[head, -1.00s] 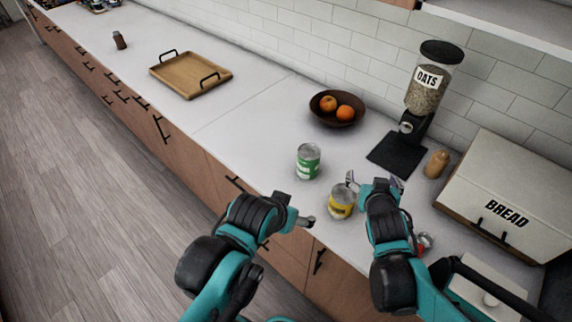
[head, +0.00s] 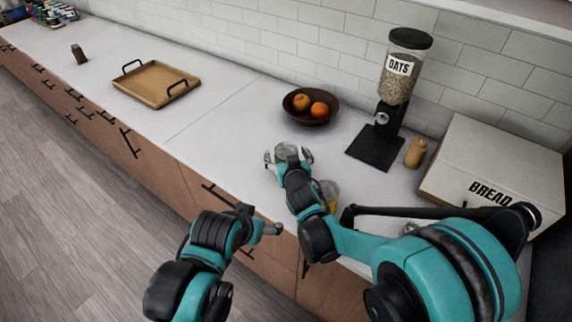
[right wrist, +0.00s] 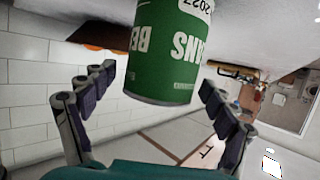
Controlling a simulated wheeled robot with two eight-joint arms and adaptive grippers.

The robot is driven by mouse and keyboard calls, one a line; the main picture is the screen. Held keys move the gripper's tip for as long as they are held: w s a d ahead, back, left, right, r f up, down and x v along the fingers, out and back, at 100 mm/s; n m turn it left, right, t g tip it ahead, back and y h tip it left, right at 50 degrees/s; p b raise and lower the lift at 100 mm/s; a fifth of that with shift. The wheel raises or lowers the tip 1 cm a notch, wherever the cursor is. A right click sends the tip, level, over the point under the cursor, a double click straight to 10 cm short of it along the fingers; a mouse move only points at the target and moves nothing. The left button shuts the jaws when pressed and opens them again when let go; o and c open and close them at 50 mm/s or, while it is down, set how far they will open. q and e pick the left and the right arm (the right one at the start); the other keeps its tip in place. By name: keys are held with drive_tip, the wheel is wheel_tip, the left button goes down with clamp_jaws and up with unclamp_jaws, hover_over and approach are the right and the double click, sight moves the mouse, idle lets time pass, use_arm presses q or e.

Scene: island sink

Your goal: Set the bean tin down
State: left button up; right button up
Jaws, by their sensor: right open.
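The bean tin (head: 286,152) is a green can with a white-lettered label, standing on the white counter. In the right wrist view the tin (right wrist: 165,50) appears upside down, with its "BEANS" lettering inverted. My right gripper (head: 288,158) is open, with one finger on each side of the tin. In the wrist view, gaps show between the tin and both fingers. The hand hides the tin's lower part in the head view. My left gripper (head: 262,219) is over the counter's front edge, away from the tin; its jaw state is unclear.
A yellow-labelled tin (head: 331,194) stands close beside my right forearm, partly hidden. Behind are a fruit bowl (head: 297,112) and an oats dispenser (head: 391,95).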

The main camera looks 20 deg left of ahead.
drive_tip(key=shift+w+a+f, duration=0.1)
drive_tip(key=shift+w+f, duration=0.05)
drive_tip(key=shift+w, duration=0.1)
drive_tip(key=shift+s, duration=0.1)
drive_tip(key=shift+c, duration=0.6)
drive_tip(key=c, duration=1.5)
drive_tip(key=shift+c, duration=0.4)
drive_tip(key=shift+r, duration=0.25)
